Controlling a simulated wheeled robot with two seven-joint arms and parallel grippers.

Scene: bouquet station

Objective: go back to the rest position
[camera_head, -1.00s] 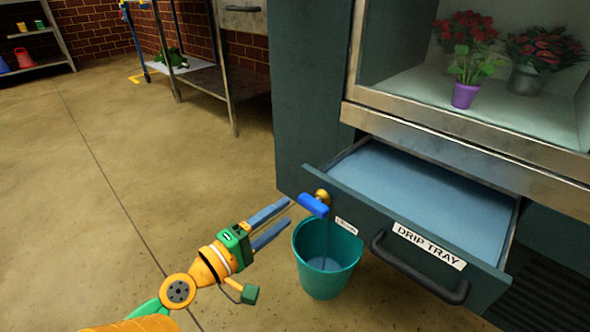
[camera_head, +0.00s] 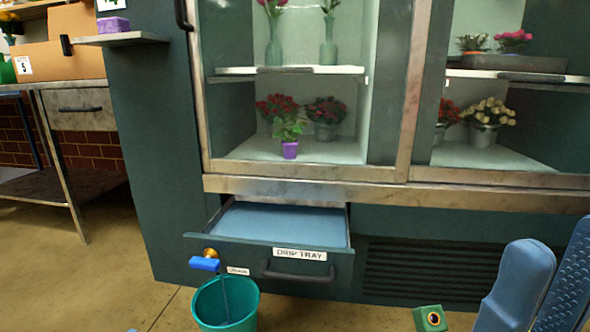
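My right gripper (camera_head: 548,278) is at the lower right, close to the camera, with its blue fingers pointing up. The fingers look apart, with nothing seen between them. A small green block with a round dark spot (camera_head: 431,319) shows beside it at the bottom edge. My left gripper is out of view. The drip tray drawer (camera_head: 300,257) is pulled out under the flower cabinet. A blue-handled tap (camera_head: 205,263) is on its front, left of the label. A teal bucket (camera_head: 226,316) stands below, with a thin bluish streak running down into it.
The glass-fronted cabinet holds potted and vased flowers, including a purple pot (camera_head: 289,149). A metal bench (camera_head: 80,95) with a cardboard box (camera_head: 60,47) stands at the left. A small shelf (camera_head: 120,39) juts from the cabinet's side. Bare floor (camera_head: 90,280) shows at the lower left.

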